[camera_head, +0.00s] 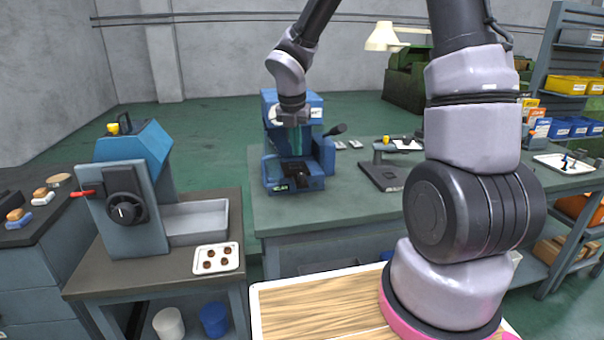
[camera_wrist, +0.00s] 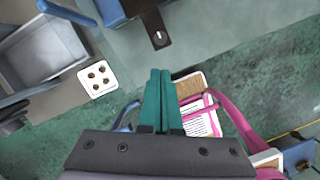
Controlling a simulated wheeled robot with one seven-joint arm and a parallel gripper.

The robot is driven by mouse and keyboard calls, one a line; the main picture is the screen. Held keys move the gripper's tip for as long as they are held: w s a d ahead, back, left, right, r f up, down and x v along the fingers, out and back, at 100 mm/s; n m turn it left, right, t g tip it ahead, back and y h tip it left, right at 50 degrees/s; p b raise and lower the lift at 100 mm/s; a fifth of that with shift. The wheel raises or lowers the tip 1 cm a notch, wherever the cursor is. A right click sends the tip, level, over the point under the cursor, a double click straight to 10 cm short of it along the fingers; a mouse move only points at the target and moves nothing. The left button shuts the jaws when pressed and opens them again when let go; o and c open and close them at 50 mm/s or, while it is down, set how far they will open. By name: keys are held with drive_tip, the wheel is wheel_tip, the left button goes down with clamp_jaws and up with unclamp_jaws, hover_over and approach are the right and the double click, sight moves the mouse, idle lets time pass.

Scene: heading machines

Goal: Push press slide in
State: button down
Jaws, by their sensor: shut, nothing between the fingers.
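The blue press (camera_head: 312,178) stands on the middle bench. Its dark slide (camera_head: 297,171) sticks out low at the front. In the wrist view, the slide (camera_wrist: 154,24) is a dark bar projecting from the press's blue body (camera_wrist: 112,12), with a small light round spot near its outer end. My gripper (camera_head: 297,150) hangs in front of the press in the head view and hides part of it. In the wrist view, its teal fingers (camera_wrist: 160,73) are together and empty, pointing toward the slide's outer end. A gap shows between fingertips and slide in that view.
A machine with a black dial (camera_head: 127,211) stands on the left bench beside a grey bin (camera_head: 197,222) and a white tray of round parts (camera_head: 217,267). A black-based fixture (camera_head: 381,175) stands right of the press. Bare bench top (camera_head: 275,218) lies before the press.

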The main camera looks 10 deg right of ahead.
approach(296, 180)
drive_tip(key=f, duration=0.1)
drive_tip(key=s+f, duration=0.1)
drive_tip(key=f, duration=0.1)
drive_tip(key=s+d+f, duration=0.1)
drive_tip(key=f, duration=0.1)
drive_tip(key=shift+s, duration=0.25)
drive_tip(key=shift+w, duration=2.4)
